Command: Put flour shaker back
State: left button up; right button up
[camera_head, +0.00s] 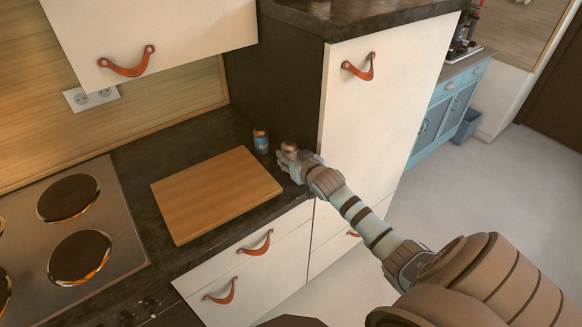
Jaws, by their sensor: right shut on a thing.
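My right gripper (288,158) is at the right end of the dark counter, close to the side of the tall cabinet. It is shut on a small shaker with a copper-brown top (289,146), which I take for the flour shaker. The fingers hide most of its body, and I cannot tell whether its base touches the counter. A similar small blue shaker with a brownish top (261,141) stands upright on the counter just left of the gripper, behind the cutting board. My left gripper is out of view.
A wooden cutting board (216,194) lies on the counter (133,165), left of the gripper. A stove with round hotplates (68,197) is further left. The tall white cabinet (375,110) borders the counter's right end. An upper cabinet (170,30) hangs above.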

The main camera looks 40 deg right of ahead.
notch_tip(320, 180, down, 3)
jog(key=shift+f, duration=0.1)
jog(key=o, duration=1.2)
